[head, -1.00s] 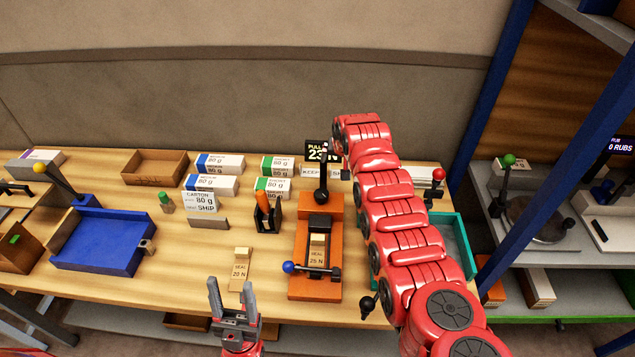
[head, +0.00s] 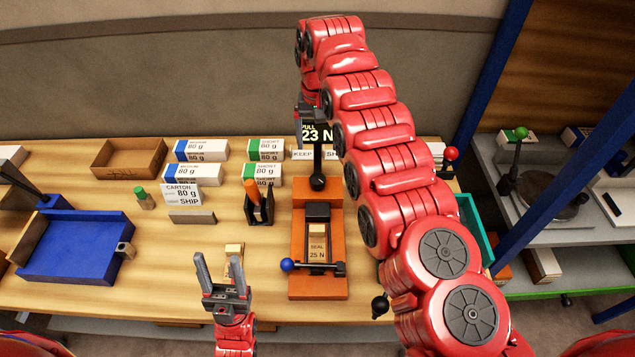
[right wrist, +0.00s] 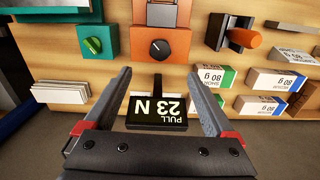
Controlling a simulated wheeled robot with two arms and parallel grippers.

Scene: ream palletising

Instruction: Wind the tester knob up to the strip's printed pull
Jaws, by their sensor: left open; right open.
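The orange tester (head: 300,225) stands on the bench with a strip (head: 317,245) printed SEAL 25 N lying in it. Its black knob (head: 318,182) is at the far end; in the right wrist view the round knob (right wrist: 159,49) has a pale pointer mark. The black display (head: 318,133) reads PULL 23 N. My right gripper (right wrist: 158,73) is open and empty, its fingers either side of the display's view, apart from the knob; the arm partly hides it in the head view. My left gripper (head: 222,258) is open and empty near the bench's front edge.
A second strip (head: 234,248) lies behind my left gripper. A pen holder (head: 259,208) with an orange item stands left of the tester. Labelled reams (head: 204,150), a blue tray (head: 70,250) and a wooden tray (head: 128,158) are further left. A teal tray (head: 478,230) is at the right.

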